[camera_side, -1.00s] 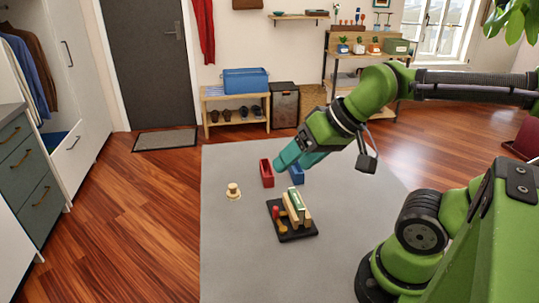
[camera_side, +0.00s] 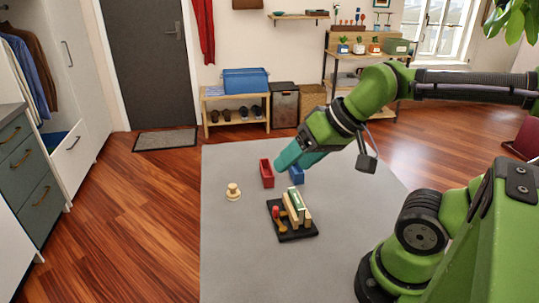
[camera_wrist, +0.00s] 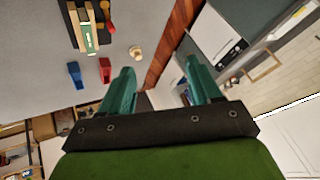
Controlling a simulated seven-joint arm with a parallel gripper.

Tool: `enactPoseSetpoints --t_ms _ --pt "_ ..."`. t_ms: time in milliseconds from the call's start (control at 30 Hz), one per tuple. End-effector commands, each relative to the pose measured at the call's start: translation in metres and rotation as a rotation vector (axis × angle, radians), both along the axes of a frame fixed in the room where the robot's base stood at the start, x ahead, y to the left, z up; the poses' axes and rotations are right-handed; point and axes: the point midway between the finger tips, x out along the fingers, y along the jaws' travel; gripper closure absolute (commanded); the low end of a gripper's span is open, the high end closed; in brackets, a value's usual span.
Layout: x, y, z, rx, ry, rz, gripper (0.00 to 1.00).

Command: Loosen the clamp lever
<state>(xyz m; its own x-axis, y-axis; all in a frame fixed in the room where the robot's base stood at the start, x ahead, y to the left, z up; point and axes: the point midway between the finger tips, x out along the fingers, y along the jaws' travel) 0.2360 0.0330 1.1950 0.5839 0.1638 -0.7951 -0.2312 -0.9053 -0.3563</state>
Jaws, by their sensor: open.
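The clamp (camera_side: 304,222) is a black base with pale wooden jaws and a green and white piece between them. It sits on the grey mat (camera_side: 235,265). Its lever (camera_side: 276,211) has a red knob and stands on the clamp's left side. The wrist view shows the clamp (camera_wrist: 85,35) at the top left, with the red lever (camera_wrist: 107,10) beside it. My gripper (camera_side: 288,161) has teal fingers. It is open and empty, above and behind the clamp and apart from it. The fingers also show in the wrist view (camera_wrist: 158,74).
A red bin (camera_side: 266,174) and a blue bin (camera_side: 297,175) stand behind the clamp, near my gripper in the picture. A cream round knob-like piece (camera_side: 233,192) sits to the left. The mat in front of the clamp is clear.

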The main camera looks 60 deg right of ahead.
Motion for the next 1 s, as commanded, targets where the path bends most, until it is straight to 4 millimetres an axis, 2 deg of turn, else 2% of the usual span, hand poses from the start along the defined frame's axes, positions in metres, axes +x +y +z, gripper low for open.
enactPoseSetpoints --t_ms 33,167,300,400,700,1000 --pt "0.0 -0.001 0.0 0.0 0.001 -0.005 0.46" --pt "0.005 -0.012 -0.01 0.001 0.047 -0.052 0.66" --pt "0.019 -0.035 -0.026 0.0 0.142 -0.117 0.87" --pt "0.03 -0.055 -0.041 -0.043 0.22 -0.058 1.0" --pt "0.05 -0.099 -0.075 -0.162 0.328 0.362 1.0" --pt "0.061 -0.126 -0.099 -0.239 0.262 0.858 1.0"
